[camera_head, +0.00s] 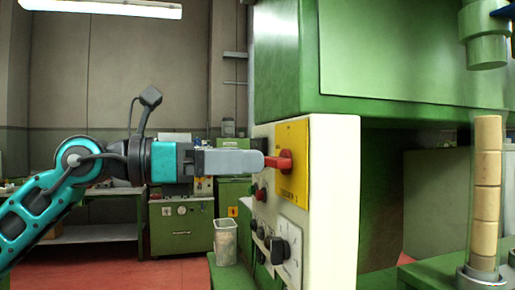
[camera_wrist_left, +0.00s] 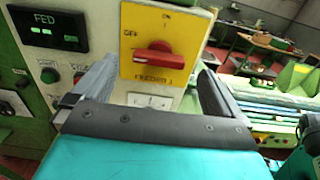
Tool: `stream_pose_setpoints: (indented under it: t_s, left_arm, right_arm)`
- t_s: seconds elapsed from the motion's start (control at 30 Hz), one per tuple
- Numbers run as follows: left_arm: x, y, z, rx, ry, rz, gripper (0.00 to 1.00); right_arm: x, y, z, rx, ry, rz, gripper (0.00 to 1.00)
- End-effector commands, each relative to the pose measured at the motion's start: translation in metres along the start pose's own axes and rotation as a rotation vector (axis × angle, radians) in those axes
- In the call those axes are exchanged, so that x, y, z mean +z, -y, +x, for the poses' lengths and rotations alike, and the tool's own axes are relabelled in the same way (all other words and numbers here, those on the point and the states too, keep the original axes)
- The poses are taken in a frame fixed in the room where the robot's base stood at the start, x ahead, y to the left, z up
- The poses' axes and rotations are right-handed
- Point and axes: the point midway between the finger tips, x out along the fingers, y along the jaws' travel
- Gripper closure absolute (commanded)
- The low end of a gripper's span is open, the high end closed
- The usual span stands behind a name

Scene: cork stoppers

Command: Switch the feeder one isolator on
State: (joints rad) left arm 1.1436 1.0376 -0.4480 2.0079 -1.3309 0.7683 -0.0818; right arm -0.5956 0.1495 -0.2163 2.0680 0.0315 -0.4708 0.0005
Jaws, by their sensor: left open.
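The feeder one isolator is a red rotary handle (camera_head: 285,162) on a yellow plate (camera_head: 294,136) on the cream panel face. In the left wrist view the handle (camera_wrist_left: 153,59) lies level, with OFF at its left and ON above; the plate (camera_wrist_left: 190,22) reads FEEDER 1 below it. My left gripper (camera_head: 262,161) comes in from the left and points at the handle. In the left wrist view its open fingers (camera_wrist_left: 158,80) stand left and right of the handle, with nothing held. I cannot tell whether a finger touches it.
Below the plate are a red button (camera_head: 260,193) and a black knob (camera_head: 279,250). A display (camera_wrist_left: 47,28) is left of the plate. A clear container (camera_head: 226,242) stands below my gripper. A column of corks (camera_head: 486,190) stands at the right.

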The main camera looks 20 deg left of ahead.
Motion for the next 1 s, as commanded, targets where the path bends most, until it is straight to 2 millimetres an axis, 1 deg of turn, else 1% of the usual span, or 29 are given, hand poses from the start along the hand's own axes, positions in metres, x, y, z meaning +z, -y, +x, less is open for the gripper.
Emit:
stream_pose_setpoints:
  t_s: [0.03,0.1,0.2,0.37,0.6,0.67,1.0]
  left_arm:
    - [0.002,0.001,0.009,-0.004,0.002,0.001,0.00]
    - [0.002,0.001,0.019,-0.003,0.003,0.000,0.00]
    - [0.001,0.000,0.029,-0.002,0.002,-0.001,0.00]
    - [0.000,0.000,0.036,0.000,0.001,-0.001,0.00]
    - [0.000,0.000,0.036,0.000,0.001,-0.001,0.00]
    - [0.000,0.000,0.036,0.000,0.001,-0.001,0.05]
    - [0.000,0.000,0.036,0.001,0.001,-0.001,0.37]
  right_arm:
    - [-0.002,-0.001,-0.001,0.003,-0.002,0.000,0.48]
    - [-0.002,-0.002,-0.001,0.006,-0.004,0.001,0.48]
    - [0.001,-0.003,-0.001,0.009,0.002,0.002,0.48]
    - [0.004,-0.005,-0.001,0.013,0.009,0.001,0.48]
    - [0.004,-0.005,-0.001,0.015,0.009,0.001,0.48]
    - [0.004,-0.005,-0.001,0.015,0.009,0.001,0.48]
    - [0.004,-0.006,-0.002,0.014,0.008,-0.002,0.48]
